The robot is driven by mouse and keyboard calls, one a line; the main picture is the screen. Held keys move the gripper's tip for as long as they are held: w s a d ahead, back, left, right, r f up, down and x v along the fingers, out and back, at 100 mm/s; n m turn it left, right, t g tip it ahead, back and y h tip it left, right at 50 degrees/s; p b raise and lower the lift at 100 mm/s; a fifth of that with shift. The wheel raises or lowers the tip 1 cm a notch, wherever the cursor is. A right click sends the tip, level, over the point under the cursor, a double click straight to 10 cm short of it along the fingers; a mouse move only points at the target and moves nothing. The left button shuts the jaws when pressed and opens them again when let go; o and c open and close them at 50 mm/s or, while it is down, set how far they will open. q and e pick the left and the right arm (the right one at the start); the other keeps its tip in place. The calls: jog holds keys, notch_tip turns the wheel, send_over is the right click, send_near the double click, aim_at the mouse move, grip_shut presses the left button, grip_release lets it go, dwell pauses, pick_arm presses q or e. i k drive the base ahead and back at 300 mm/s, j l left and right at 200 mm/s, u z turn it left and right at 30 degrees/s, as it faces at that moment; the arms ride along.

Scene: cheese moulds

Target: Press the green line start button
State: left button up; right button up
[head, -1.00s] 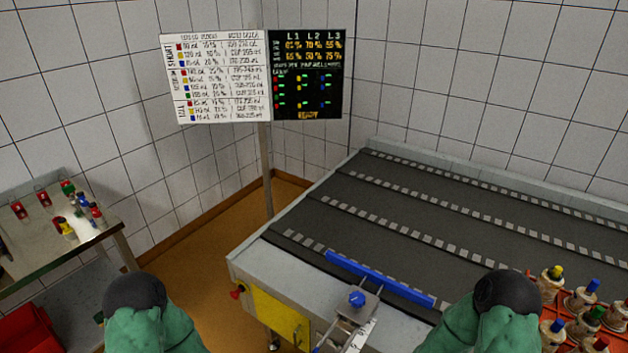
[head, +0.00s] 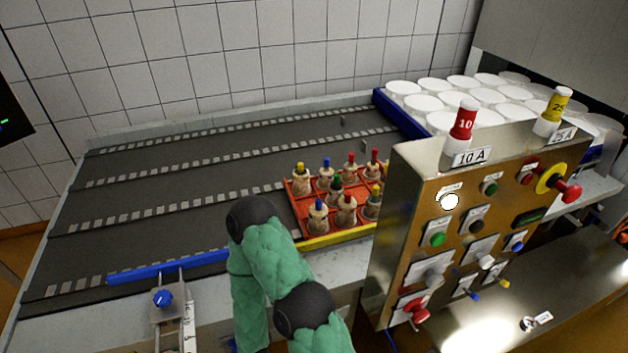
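A metal control panel (head: 405,215) stands tilted at the right in the head view. A bright green button (head: 437,239) sits on its left part, below a white lit round lamp or button (head: 450,201). A smaller, darker green button (head: 490,187) sits higher up. The small labels are too blurred to read, so I cannot tell which is marked line start. Neither gripper shows. Green-sleeved arm parts of mine with black joints stand left of the panel, apart from the green buttons in the picture.
A red mushroom button (head: 571,192) with a yellow collar and a red knob (head: 420,314) are also on the panel. Fuses labelled 10 (head: 463,122) and 25 (head: 556,107) stand on top. White moulds (head: 440,122) stand behind the panel.

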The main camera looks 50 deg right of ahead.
aim_at(438, 239)
jog(key=j+z, duration=0.2)
jog(key=z, duration=0.15)
jog(key=j+z, duration=0.15)
jog(key=z, duration=0.2)
jog(key=k+j+z, duration=0.15)
jog(key=z, duration=0.2)
jog(key=l+z, duration=0.1)
jog(key=z, duration=0.3)
jog(key=i+l+z, duration=0.1)
jog(key=z, duration=0.3)
jog(key=l+z, duration=0.1)
jog(key=z, duration=0.25)
jog(key=i+z, duration=0.1)
jog(key=z, duration=0.3)
